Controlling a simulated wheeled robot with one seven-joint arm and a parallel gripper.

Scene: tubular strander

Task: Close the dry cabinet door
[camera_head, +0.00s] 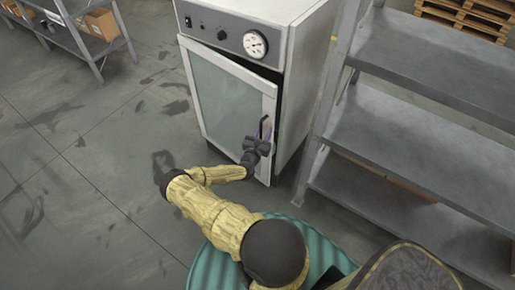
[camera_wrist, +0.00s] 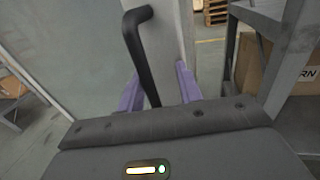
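The dry cabinet (camera_head: 300,60) stands upright at the top centre of the head view, with a dial and knobs on its grey top panel. Its glass-paned door (camera_head: 225,95) is slightly ajar, with a dark gap along the top and right edges. The door also shows in the wrist view (camera_wrist: 85,50). The black bar handle (camera_head: 263,122) is on the door's right side and shows large in the wrist view (camera_wrist: 138,50). My gripper (camera_wrist: 158,78) is at the handle, its purple fingers apart on either side of the bar. Clear space shows between fingers and bar.
A grey metal shelf rack (camera_head: 420,130) stands close to the cabinet's right. A cardboard box (camera_wrist: 258,70) sits on it. Another shelf with boxes (camera_head: 98,24) is at the upper left, and wooden pallets (camera_head: 470,15) are at the back right. The floor left of the cabinet is clear.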

